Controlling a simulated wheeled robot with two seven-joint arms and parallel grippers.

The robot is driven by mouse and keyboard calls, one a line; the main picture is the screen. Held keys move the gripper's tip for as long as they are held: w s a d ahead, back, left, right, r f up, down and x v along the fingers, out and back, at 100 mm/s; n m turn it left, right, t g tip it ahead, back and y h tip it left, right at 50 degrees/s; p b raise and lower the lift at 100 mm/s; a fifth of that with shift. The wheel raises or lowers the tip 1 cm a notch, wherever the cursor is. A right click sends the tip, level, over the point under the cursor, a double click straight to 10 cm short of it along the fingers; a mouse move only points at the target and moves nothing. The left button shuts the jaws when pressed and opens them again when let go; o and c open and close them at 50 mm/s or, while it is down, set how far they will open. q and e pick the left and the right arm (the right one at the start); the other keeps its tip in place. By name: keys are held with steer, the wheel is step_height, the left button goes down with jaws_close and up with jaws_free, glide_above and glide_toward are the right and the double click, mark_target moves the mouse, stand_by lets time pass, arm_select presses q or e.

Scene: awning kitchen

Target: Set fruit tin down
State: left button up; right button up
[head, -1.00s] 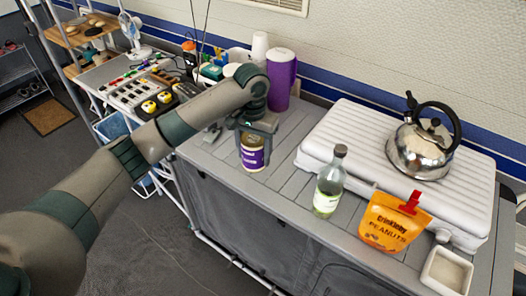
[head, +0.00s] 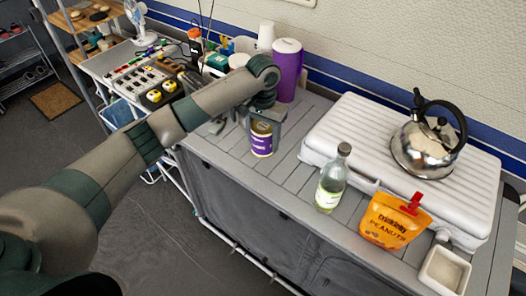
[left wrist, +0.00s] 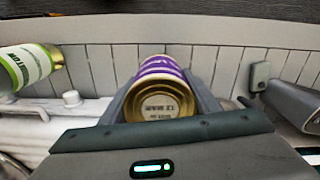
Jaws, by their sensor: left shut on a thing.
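The fruit tin (head: 261,140) has a purple and white label and gold-coloured ends. It stands upright over the grey slatted counter (head: 222,150), left of the bottle. Its base appears at the counter top, but I cannot tell if it touches. My left gripper (head: 265,120) is shut on the tin from above, with a finger on each side. In the left wrist view the tin (left wrist: 160,100) sits between the fingers, its gold end with printed text facing the camera. My right gripper is not in view.
A green-labelled bottle (head: 331,180), an orange peanut pouch (head: 393,222) and a white square dish (head: 445,272) stand to the right. A white ridged case (head: 350,130) bears a steel kettle (head: 425,150). A purple tumbler (head: 287,70) stands behind the gripper. Slats between tin and case are bare.

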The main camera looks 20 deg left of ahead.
mark_target(263, 146)
arm_select(q)
steer(key=shift+f, duration=1.1)
steer(key=shift+f, duration=0.1)
steer(key=shift+f+p, duration=0.3)
steer(key=shift+p, duration=0.05)
steer(key=shift+f+p, duration=0.3)
steer(key=shift+f, duration=1.2)
steer(key=o, duration=1.4)
steer(key=shift+f, duration=0.1)
steer(key=shift+o, duration=0.2)
